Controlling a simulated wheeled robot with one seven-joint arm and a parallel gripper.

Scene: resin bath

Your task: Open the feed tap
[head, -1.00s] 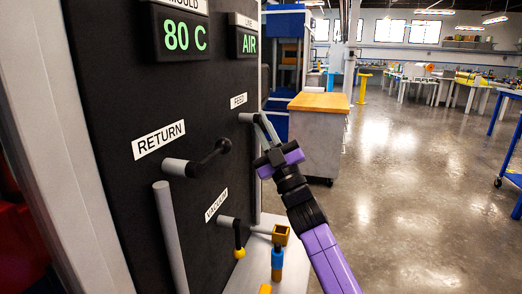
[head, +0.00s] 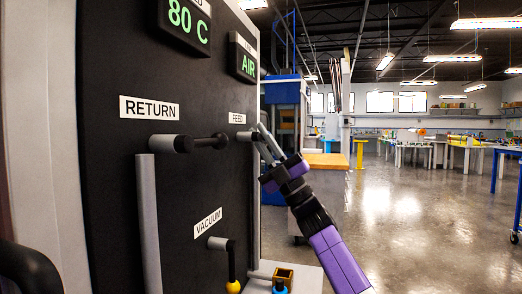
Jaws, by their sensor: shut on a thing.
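The feed tap (head: 245,136) sticks out of the black panel (head: 110,215) under the FEED label (head: 237,118), near the panel's right edge. Its grey stub shows, and its lever runs to my gripper. My purple and black gripper (head: 270,155) is at the tap from the right, its jaws shut on the feed tap's lever. The jaws hide part of the lever, so its exact angle is hard to tell. The line display (head: 248,66) reads AIR.
The vacuum tap (head: 222,244) hangs a yellow-tipped lever below. A grey vertical pipe (head: 148,225) stands at left. A wood-topped cabinet (head: 327,160) is behind; open floor lies right.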

